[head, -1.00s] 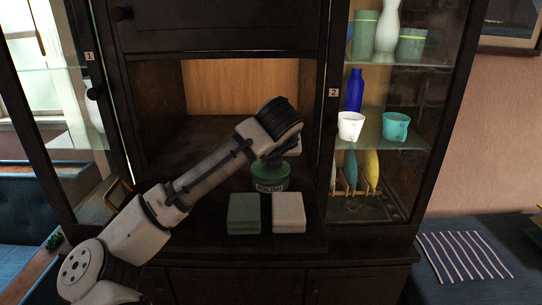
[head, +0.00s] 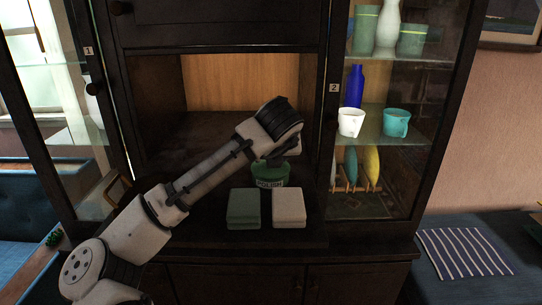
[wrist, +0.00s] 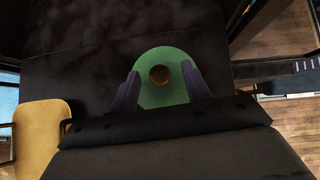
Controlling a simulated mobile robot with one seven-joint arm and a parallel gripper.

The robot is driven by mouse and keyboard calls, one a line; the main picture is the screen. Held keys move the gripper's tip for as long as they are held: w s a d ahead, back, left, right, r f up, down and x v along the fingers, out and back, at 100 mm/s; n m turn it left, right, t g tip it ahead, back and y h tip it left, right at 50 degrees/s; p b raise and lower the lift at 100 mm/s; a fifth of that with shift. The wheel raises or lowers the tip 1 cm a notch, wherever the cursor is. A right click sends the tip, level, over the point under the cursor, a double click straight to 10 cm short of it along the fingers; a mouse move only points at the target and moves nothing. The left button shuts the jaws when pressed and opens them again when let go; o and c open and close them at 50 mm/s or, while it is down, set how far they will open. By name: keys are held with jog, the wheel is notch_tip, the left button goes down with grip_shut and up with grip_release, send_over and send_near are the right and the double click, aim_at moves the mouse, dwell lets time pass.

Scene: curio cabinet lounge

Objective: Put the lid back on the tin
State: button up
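The green tin (head: 269,183) with its label stands in the open middle bay of the cabinet, behind two folded blocks. My gripper (head: 284,151) is right above it and hides part of its top. In the wrist view, a round green lid (wrist: 150,95) with a brown knob lies between the two fingers of my gripper (wrist: 162,72), which meet its left and right sides. I cannot tell whether the lid touches the tin, as it covers what is below it.
A green block (head: 244,208) and a cream block (head: 289,207) lie in front of the tin. Glass-fronted shelves at right hold a white mug (head: 351,122), a teal mug (head: 396,122) and a blue bottle (head: 354,88). The bay floor left of the tin is mostly behind my arm.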

jog(key=a+b+v, duration=0.1)
jog(key=b+v, duration=0.1)
jog(key=v, duration=1.1)
jog(key=shift+s+d+r, duration=0.3)
jog(key=shift+d, duration=0.25)
